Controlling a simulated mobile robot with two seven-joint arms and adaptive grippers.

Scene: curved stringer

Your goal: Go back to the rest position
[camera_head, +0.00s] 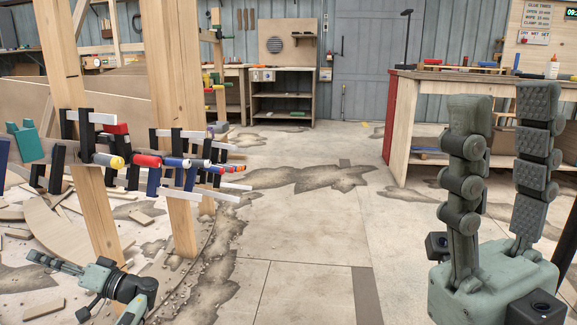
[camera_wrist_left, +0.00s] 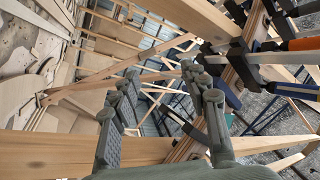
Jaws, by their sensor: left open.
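My left gripper (camera_head: 42,260) is low at the left of the head view, pointing left, beside the wooden posts. In the left wrist view its two fingers (camera_wrist_left: 160,72) stand apart with nothing between them. My right gripper (camera_head: 503,100) is large at the right of the head view, fingers pointing up. Its fingers are apart and the gap is empty. A row of clamps (camera_head: 90,118) with black, white, red, blue and yellow parts sits across the wooden posts (camera_head: 180,225), above my left gripper. In the left wrist view a clamp with an orange handle (camera_wrist_left: 304,44) shows at the upper right.
A workbench with a red end panel (camera_head: 390,120) stands behind my right gripper. A wooden cabinet (camera_head: 283,95) and a grey door (camera_head: 375,60) are at the back. Wood offcuts (camera_head: 43,308) lie on the floor at left. The middle floor is clear apart from dark stains.

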